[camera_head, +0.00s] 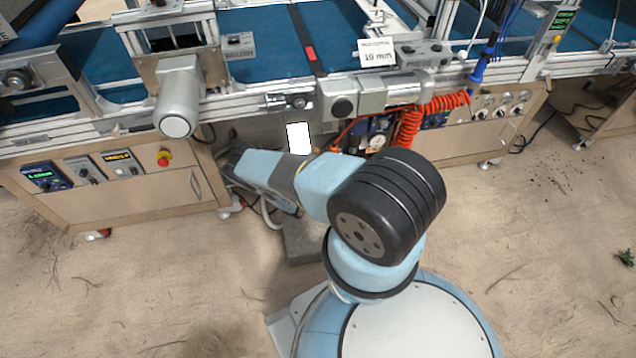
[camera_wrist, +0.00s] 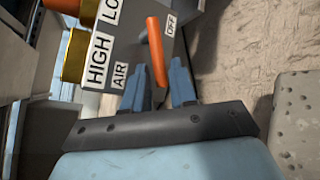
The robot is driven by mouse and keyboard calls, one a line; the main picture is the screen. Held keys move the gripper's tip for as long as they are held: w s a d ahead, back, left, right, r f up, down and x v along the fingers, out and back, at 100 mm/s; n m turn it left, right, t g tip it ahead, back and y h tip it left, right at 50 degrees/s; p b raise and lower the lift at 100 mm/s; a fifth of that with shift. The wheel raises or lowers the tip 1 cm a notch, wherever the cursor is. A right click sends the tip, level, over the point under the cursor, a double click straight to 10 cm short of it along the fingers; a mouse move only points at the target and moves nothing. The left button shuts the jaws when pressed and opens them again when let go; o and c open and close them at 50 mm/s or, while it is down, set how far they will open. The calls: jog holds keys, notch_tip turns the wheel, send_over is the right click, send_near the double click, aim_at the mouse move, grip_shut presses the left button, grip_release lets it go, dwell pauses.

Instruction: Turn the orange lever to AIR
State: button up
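In the wrist view the orange lever (camera_wrist: 157,52) sticks out from a grey box (camera_wrist: 136,42). An AIR label (camera_wrist: 119,75) is on the left of the lever and an OFF label (camera_wrist: 171,25) is close to its right side. My gripper (camera_wrist: 160,82) is open. Its two blue fingers stand on either side of the lever's near end in the picture, with gaps showing; I cannot tell how deep the lever sits between them. In the head view the lever and my fingers are hidden near the machine's underside.
Brass-coloured fittings (camera_wrist: 75,55) and a HIGH label (camera_wrist: 97,59) are left of the lever. A rough grey block (camera_wrist: 297,118) is at the right. In the head view the conveyor frame (camera_head: 250,101) overhangs my arm, with an orange coiled hose (camera_head: 409,126) nearby. Floor in front is clear.

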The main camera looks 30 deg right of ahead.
jog(key=shift+w+d+f, duration=0.15)
jog(key=shift+w+d, duration=0.15)
jog(key=shift+d, duration=0.25)
jog(key=shift+c, duration=0.2)
grip_shut()
jog(key=shift+r+m+y, duration=0.35)
jog(key=shift+m+y, duration=0.05)
jog(key=shift+y, duration=0.2)
jog(key=shift+o, duration=0.2)
grip_release()
jog(key=shift+a, duration=0.1)
